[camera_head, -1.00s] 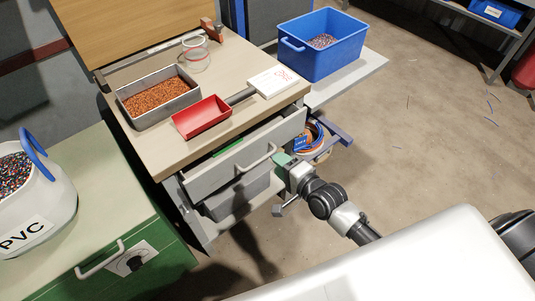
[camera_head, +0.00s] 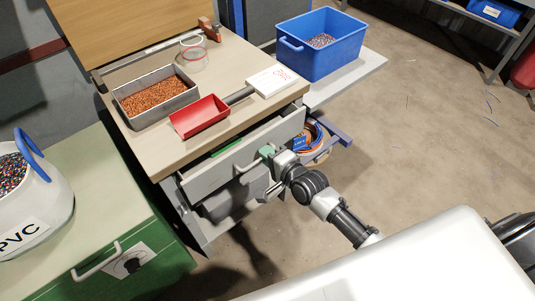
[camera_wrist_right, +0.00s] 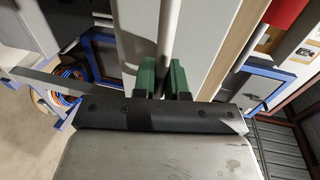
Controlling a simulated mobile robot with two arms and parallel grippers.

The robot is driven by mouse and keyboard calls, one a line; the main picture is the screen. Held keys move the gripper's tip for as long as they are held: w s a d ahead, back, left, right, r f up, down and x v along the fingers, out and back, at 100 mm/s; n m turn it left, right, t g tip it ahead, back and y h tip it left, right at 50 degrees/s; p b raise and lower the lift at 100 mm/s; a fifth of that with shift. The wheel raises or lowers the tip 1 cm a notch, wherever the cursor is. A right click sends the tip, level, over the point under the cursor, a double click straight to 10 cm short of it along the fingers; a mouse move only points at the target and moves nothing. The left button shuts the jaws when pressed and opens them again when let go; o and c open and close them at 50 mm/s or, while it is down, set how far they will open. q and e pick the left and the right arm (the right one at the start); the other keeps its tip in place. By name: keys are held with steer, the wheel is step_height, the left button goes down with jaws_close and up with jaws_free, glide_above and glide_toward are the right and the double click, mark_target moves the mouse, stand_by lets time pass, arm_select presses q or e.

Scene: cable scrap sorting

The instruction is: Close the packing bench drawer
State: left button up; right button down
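The packing bench drawer (camera_head: 215,176) is pulled partly out below the bench top, with a green item (camera_head: 227,146) showing inside it. Its bar handle (camera_head: 246,168) runs along the grey front. My right gripper (camera_head: 268,153) is at the right end of the handle. In the right wrist view, its green fingers (camera_wrist_right: 163,77) stand close together, one on each side of the handle bar (camera_wrist_right: 165,40), with almost no gap visible. The fingers appear shut on the bar. My left gripper is not in view.
The bench top (camera_head: 183,150) holds a metal tray of copper granules (camera_head: 188,96), a red scoop (camera_head: 200,118), a white box (camera_head: 273,81) and a glass jar (camera_head: 193,55). A blue bin (camera_head: 345,52) stands behind right. A green cabinet (camera_head: 150,265) stands left. Floor at right is open.

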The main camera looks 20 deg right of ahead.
mark_target(258, 146)
steer(key=shift+w+a, duration=0.1)
steer(key=shift+w, duration=0.15)
steer(key=x, duration=0.3)
steer(key=shift+w+a+r+b, duration=0.1)
steer(key=shift+w+r+b, duration=0.2)
steer(key=shift+w+b, duration=0.1)
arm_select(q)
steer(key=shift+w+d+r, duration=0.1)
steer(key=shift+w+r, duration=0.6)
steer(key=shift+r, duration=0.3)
arm_select(e)
steer(key=shift+r, duration=0.1)
steer(key=c, duration=1.2)
jaws_free()
steer(key=shift+w, duration=0.1)
